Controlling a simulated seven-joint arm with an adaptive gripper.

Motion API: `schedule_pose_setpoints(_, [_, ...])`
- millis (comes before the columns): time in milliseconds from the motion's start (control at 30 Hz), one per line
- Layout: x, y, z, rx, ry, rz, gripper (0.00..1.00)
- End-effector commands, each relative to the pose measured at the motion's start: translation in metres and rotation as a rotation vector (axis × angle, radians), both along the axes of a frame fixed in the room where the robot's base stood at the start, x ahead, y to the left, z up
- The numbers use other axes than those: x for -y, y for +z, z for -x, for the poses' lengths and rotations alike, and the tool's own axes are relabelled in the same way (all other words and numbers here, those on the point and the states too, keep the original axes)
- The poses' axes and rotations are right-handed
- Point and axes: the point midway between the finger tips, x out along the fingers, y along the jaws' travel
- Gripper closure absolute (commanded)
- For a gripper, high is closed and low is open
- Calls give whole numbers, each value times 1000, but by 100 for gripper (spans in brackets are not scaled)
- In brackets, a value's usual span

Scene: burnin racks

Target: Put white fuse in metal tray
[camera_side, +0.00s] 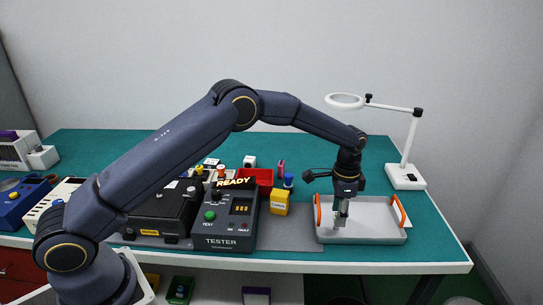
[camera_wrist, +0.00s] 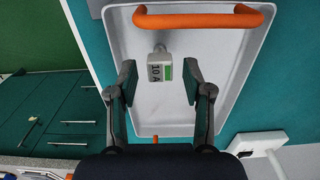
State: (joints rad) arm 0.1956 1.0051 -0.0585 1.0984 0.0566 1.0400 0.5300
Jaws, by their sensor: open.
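My gripper (camera_wrist: 159,84) is open. In the side view my gripper (camera_side: 341,212) points down into the metal tray (camera_side: 375,237), left of its middle. The fuse is hard to separate from the fingers there.
The tray has orange handles (camera_side: 401,210) at its ends. A magnifier lamp (camera_side: 406,177) stands behind it to the right. A tester (camera_side: 226,222), a yellow box (camera_side: 279,202) and a red bin (camera_side: 257,177) stand to the left. The tray's right part is empty.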

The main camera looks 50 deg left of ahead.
Motion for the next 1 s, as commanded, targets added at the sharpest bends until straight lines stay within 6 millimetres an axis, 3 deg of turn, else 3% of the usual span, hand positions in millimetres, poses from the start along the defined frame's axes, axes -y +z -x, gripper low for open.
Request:
schedule_pose_setpoints(300, [0,72,-1,4,1,1,50])
schedule_pose_setpoints(567, [-2,105,1,5,6,1,50])
schedule_pose_setpoints(667, [-9,130,10,31,38,3,50])
schedule_pose_setpoints(767, [-25,172,33,81,108,8,50])
schedule_pose_setpoints(833, [-40,204,60,125,174,16,50])
schedule_pose_setpoints(1000, [-76,260,143,237,357,51,50])
